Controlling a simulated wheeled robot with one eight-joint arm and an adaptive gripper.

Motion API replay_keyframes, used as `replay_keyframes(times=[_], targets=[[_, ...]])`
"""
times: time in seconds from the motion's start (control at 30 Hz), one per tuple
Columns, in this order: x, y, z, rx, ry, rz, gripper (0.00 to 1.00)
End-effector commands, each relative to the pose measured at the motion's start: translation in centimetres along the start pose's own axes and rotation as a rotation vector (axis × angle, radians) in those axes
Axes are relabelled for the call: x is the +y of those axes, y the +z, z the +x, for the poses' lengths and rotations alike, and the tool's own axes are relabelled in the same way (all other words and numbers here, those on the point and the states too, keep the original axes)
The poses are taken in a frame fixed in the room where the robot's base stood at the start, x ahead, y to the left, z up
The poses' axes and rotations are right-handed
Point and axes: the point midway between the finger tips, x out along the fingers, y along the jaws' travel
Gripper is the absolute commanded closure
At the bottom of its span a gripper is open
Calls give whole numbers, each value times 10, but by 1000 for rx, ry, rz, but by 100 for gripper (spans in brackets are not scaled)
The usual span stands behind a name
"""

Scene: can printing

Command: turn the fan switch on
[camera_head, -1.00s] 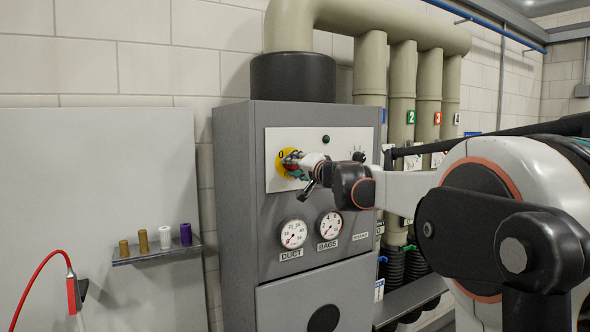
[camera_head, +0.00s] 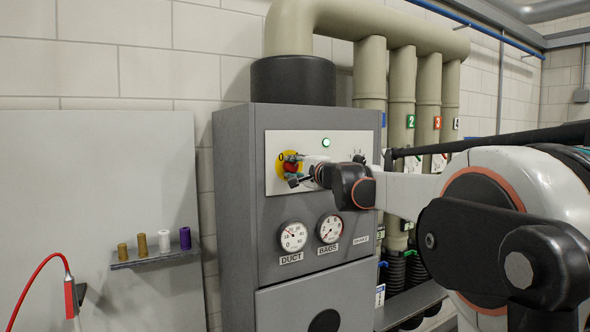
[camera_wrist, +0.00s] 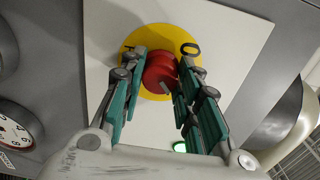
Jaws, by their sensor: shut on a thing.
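The fan switch is a red knob (camera_head: 291,166) on a yellow disc (camera_head: 281,158), set in a white plate on the grey cabinet. The wrist view shows the red knob (camera_wrist: 160,70) between my two fingers, with a "0" mark on the yellow disc (camera_wrist: 128,56) beside them. My gripper (camera_head: 292,172) is shut on the knob; it also shows in the wrist view (camera_wrist: 161,76). A round lamp (camera_head: 326,142) on the plate glows green. It also shows in the wrist view (camera_wrist: 179,146).
Below the plate are the DUCT gauge (camera_head: 293,236) and the BAGS gauge (camera_head: 330,228). A shelf (camera_head: 157,257) with several small cylinders is on the left. Beige pipes (camera_head: 402,80) stand to the right, behind my arm. A red hose handle (camera_head: 70,297) hangs lower left.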

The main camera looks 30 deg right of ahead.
Motion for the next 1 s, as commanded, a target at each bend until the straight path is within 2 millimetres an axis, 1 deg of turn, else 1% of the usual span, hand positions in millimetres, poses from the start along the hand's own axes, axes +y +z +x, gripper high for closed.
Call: replay_keyframes(times=[0.43,0.47,0.5,0.53,0.87,1.0], targets=[[1,0,0,0,0,7,94],[1,0,0,0,0,7,63],[1,0,0,0,0,7,54],[1,0,0,0,0,7,49],[0,0,-1,0,0,7,49],[0,0,-11,1,0,7,49]])
